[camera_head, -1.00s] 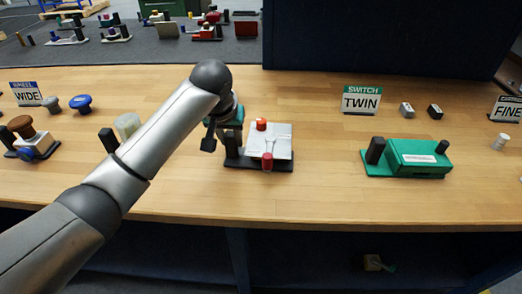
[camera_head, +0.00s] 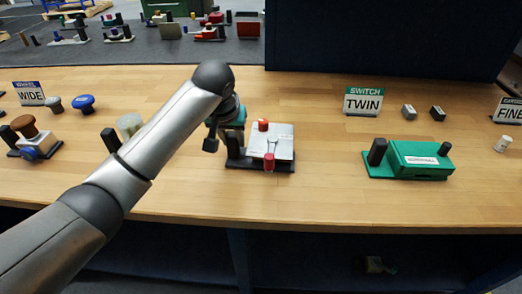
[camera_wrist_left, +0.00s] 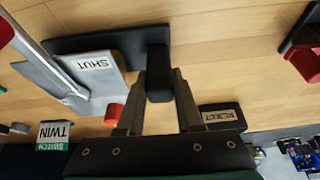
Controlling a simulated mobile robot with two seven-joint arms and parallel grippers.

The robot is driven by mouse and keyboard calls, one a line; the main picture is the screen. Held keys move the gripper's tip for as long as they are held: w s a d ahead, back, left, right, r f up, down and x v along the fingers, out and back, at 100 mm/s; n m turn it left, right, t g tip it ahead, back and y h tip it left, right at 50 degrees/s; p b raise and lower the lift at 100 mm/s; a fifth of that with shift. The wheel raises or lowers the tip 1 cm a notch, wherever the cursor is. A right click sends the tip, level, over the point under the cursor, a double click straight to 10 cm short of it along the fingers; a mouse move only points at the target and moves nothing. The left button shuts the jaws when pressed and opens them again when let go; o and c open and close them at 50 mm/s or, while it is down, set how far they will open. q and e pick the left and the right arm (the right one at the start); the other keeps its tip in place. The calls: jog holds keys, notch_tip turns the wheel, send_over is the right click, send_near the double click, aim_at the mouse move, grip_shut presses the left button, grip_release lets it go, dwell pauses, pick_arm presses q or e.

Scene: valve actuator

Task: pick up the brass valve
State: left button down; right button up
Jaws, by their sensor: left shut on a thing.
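No thing that I can make out clearly as a brass valve shows. A fixture with a silver-grey block (camera_head: 284,143), a black base (camera_head: 262,166) and red knobs stands on the bench at mid picture. Its silver block, labelled SHUT, also shows in the left wrist view (camera_wrist_left: 88,75). My left gripper (camera_wrist_left: 160,80) is shut on the black upright post (camera_wrist_left: 158,55) at one end of that base. In the head view my left gripper (camera_head: 222,137) is at the fixture's left side, its fingertips partly hidden. My right gripper is not in view.
A green switch unit (camera_head: 420,160) and its TWIN sign (camera_head: 363,101) stand to the right. A brown-knobbed unit (camera_head: 24,126) and blue knob (camera_head: 82,103) stand left. A dark panel (camera_head: 390,40) rises behind. Bench between the fixture and green unit is clear.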

pick_arm(q)
jog(key=shift+r, duration=0.2)
notch_tip(320, 180, up, 8)
jog(key=shift+r, duration=0.2)
jog(key=shift+f, duration=4)
jog(key=shift+f, duration=0.35)
jog(key=shift+f, duration=0.2)
